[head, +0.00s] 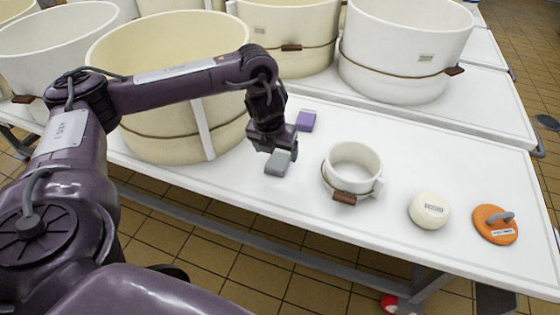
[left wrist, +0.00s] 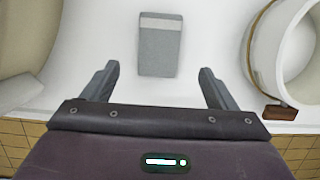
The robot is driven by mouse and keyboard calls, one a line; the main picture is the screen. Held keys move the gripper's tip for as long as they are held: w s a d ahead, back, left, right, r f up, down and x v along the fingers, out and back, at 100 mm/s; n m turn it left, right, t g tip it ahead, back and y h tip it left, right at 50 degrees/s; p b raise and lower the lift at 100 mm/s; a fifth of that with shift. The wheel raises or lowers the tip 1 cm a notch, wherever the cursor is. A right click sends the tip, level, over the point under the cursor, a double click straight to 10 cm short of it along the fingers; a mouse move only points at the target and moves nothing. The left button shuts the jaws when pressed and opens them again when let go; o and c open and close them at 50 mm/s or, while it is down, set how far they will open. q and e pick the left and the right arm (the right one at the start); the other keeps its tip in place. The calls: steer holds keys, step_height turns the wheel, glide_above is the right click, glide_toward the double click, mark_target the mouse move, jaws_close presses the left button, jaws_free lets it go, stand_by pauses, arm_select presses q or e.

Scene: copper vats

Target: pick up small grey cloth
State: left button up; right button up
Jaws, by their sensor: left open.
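The small grey cloth (head: 277,163) lies on the white table as a flat grey block, just under and in front of my left gripper in the head view. In the left wrist view the grey cloth (left wrist: 160,50) lies ahead of the fingers, roughly midway between them, with a paler strip at its far end. My left gripper (head: 271,151) is open and empty; its two fingers (left wrist: 158,85) show apart in the left wrist view and do not touch the cloth. In the head view the gripper covers part of the cloth's far side. My right gripper is not in view.
A purple block (head: 306,120) lies behind the cloth. A small white vat (head: 352,168) stands right of it, then a cream round object (head: 429,210) and an orange disc with a handle (head: 495,225). Large cream vats (head: 160,80) stand close on the left and behind.

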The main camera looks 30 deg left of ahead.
mark_target(278, 159)
arm_select(q)
steer(key=x, duration=0.1)
steer(key=b+x, duration=0.1)
steer(key=x, duration=0.3)
steer(key=shift+w+a+b, duration=0.25)
steer(key=shift+w+b, duration=0.05)
steer(key=shift+w+f, duration=0.1)
steer(key=shift+f, duration=0.25)
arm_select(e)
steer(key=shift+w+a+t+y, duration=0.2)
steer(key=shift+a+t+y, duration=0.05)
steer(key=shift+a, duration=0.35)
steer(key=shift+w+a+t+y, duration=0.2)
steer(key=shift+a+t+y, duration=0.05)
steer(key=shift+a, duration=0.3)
arm_select(q)
steer(key=c, duration=1.1)
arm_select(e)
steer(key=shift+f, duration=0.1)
arm_select(q)
steer(key=shift+r, duration=0.15)
